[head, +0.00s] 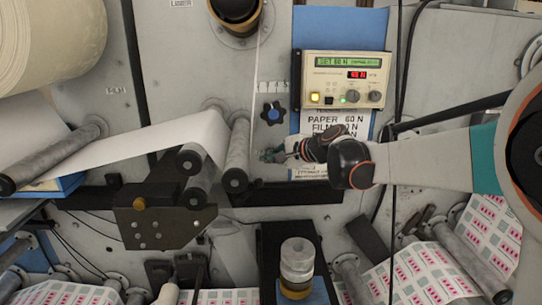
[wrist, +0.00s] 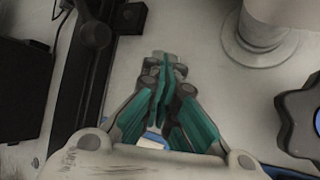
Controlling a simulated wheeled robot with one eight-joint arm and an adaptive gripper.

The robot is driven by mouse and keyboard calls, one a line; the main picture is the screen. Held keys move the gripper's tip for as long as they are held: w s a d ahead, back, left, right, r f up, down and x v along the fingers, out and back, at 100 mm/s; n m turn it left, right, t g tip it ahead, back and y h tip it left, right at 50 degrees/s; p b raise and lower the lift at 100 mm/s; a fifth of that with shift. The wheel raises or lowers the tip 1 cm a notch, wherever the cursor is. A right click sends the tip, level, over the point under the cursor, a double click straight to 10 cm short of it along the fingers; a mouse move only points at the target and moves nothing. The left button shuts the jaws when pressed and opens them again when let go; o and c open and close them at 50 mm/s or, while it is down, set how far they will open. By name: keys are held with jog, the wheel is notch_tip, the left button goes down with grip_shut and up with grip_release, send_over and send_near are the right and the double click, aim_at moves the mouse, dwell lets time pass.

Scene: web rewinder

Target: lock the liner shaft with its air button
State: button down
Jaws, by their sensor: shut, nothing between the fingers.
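A dark shaft end with a tan ring (head: 236,14) is cut off by the top edge of the head view. A small label (head: 180,3) beside it is too small to read surely, so I cannot tell whether this is the liner shaft. I cannot make out an air button in either view. My gripper (head: 272,156) is in front of the grey machine panel, below the star knob and right of a vertical roller. In the wrist view my gripper (wrist: 162,75) has its teal fingers together, with nothing between them.
A blue-centred star knob (head: 272,113) sits above my gripper; it also shows in the wrist view (wrist: 300,122). A control box (head: 344,80) is mounted up and right. A grey roller (head: 237,155) carries white web on the left. Printed label web (head: 490,235) runs lower right.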

jog(key=s, duration=0.6)
dwell(0.4)
